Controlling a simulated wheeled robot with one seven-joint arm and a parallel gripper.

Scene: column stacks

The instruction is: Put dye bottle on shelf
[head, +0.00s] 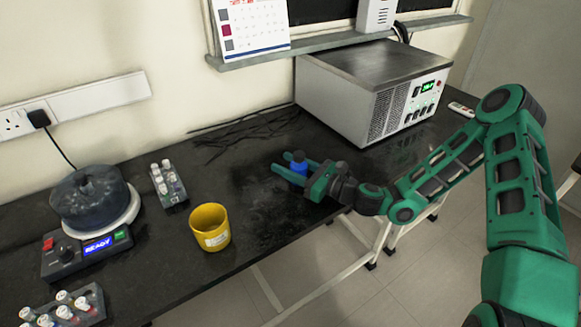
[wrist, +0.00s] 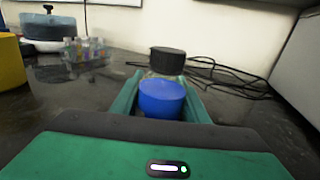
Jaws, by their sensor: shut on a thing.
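A small blue-topped bottle (head: 298,168) stands between the fingers of my gripper (head: 289,167), near the middle of the black bench. Its round blue top also shows between the green jaws in the wrist view (wrist: 162,98); its lower part is hidden. My gripper is shut on it. A black-capped clear bottle (wrist: 167,60) shows just beyond it in the wrist view, near the fingertips. The grey-green wall shelf (head: 335,43) runs above the back of the bench, with a white box (head: 376,15) on it.
A grey bench unit (head: 370,90) stands behind, right of my gripper, with dark cables (head: 245,132) beside it. A yellow cup (head: 209,228), two vial racks (head: 167,184) (head: 66,310) and a round-topped device (head: 90,210) stand left. A calendar (head: 250,25) hangs at the shelf's left end.

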